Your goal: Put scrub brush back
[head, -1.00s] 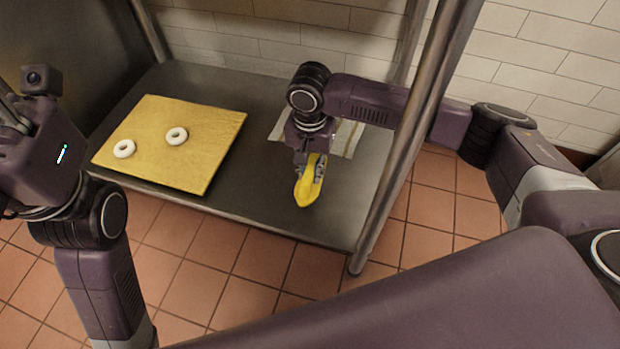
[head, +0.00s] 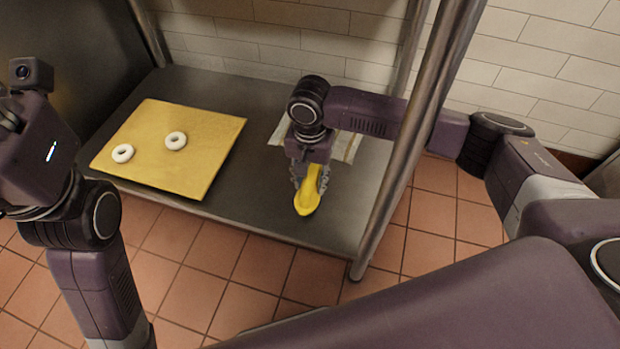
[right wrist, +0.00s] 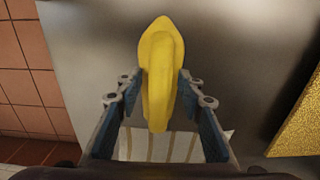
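The yellow scrub brush (head: 308,201) is on the steel shelf (head: 262,200), near its front right edge. Its bristles are not visible. My right gripper (head: 310,184) is open around the brush, with one finger on each side. In the right wrist view the brush (right wrist: 161,55) lies between the spread fingers (right wrist: 160,85), with narrow gaps beside it. My left gripper is at the left edge of the head view, and its fingers are mostly out of the picture.
A yellow board (head: 205,127) with two white bagels (head: 176,141) lies left on the shelf. A striped cloth (head: 345,146) lies behind my right gripper. A metal post (head: 400,170) stands at the right, close to my right arm. Bare shelf lies between board and brush.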

